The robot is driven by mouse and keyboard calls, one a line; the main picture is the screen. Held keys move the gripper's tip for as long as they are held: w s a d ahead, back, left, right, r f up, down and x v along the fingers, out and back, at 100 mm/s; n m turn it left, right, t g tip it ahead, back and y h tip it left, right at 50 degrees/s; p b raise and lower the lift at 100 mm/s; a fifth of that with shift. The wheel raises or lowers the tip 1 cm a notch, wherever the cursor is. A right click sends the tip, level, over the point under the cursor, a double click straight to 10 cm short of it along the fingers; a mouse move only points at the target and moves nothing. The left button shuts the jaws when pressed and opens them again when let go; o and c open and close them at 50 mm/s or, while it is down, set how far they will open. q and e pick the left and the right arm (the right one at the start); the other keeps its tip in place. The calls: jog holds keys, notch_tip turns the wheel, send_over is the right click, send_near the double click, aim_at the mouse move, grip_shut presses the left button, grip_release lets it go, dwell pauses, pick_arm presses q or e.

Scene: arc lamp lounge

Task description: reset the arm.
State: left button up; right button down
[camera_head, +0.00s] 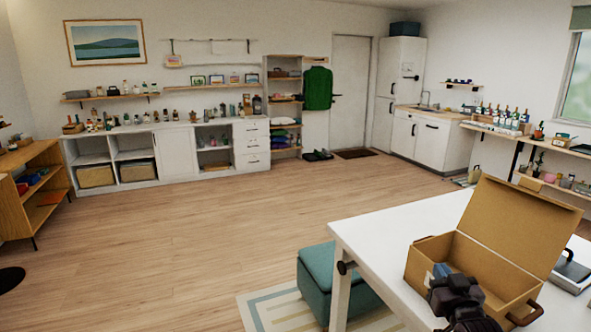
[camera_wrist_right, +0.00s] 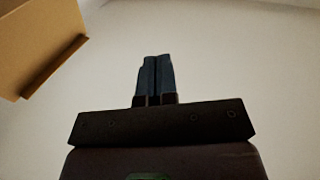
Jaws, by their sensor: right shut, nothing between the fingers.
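My right gripper (camera_head: 441,271) shows at the lower right of the head view, in front of the open cardboard-brown box (camera_head: 505,225) on the white table (camera_head: 385,225). In the right wrist view the two blue fingers of my right gripper (camera_wrist_right: 154,62) are together, with nothing between them. Behind them is a plain pale surface, and a corner of the brown box (camera_wrist_right: 40,40) shows at the upper left. My left gripper is in neither view.
A teal ottoman (camera_head: 325,275) stands beside the table on a striped rug (camera_head: 262,312). The wooden floor (camera_head: 220,235) is wide and clear. White cabinets (camera_head: 175,150) line the far wall.

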jog(key=s+a+f+g, duration=0.2)
jog(key=s+f+g, duration=0.1)
jog(key=s+f, duration=0.9)
jog(key=s+a+f+g, duration=0.2)
jog(key=s+f+g, duration=0.2)
jog(key=s+f, duration=0.9)
jog(key=s, duration=0.4)
jog(key=shift+s+a+n, duration=0.2)
jog(key=shift+s+n, duration=0.05)
jog(key=shift+n, duration=0.05)
